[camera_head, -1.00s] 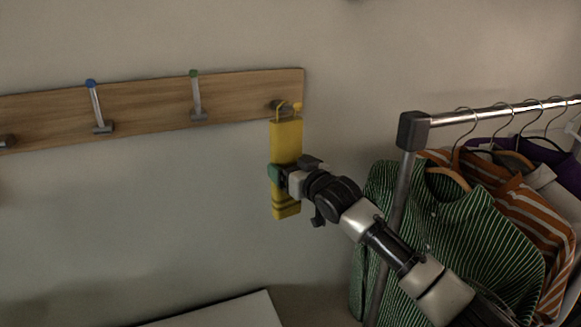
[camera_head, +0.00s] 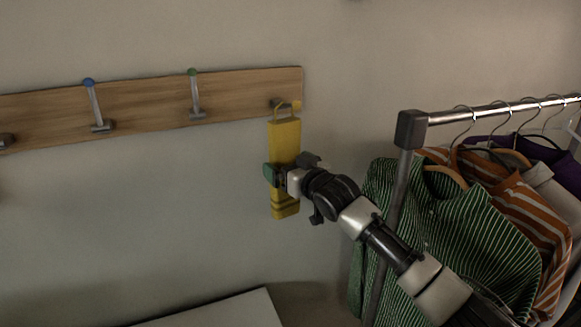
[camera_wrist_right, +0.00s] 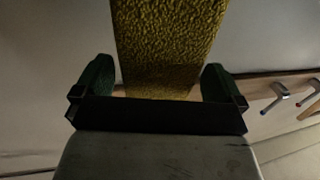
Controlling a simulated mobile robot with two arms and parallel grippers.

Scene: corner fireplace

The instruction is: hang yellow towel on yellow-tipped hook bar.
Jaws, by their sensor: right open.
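The yellow towel (camera_head: 285,140) hangs upright at the right end of the wooden hook board (camera_head: 240,96) in the head view. Its thin loop is at the yellow-tipped hook (camera_head: 296,105); I cannot tell exactly how the loop sits on the bar. My right gripper (camera_head: 275,176) is at the towel's lower half, with its green-padded fingers open. In the right wrist view the towel (camera_wrist_right: 165,45) runs between the two spread green fingers (camera_wrist_right: 158,80), with a gap on each side. My left gripper is not in view.
The board also has a blue-tipped hook (camera_head: 93,100) and a green-tipped hook (camera_head: 195,92), both bare. A clothes rack (camera_head: 412,130) with several hanging garments stands close on the right, behind my right arm. A pale flat surface (camera_head: 225,312) lies below. The wall left of the towel is clear.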

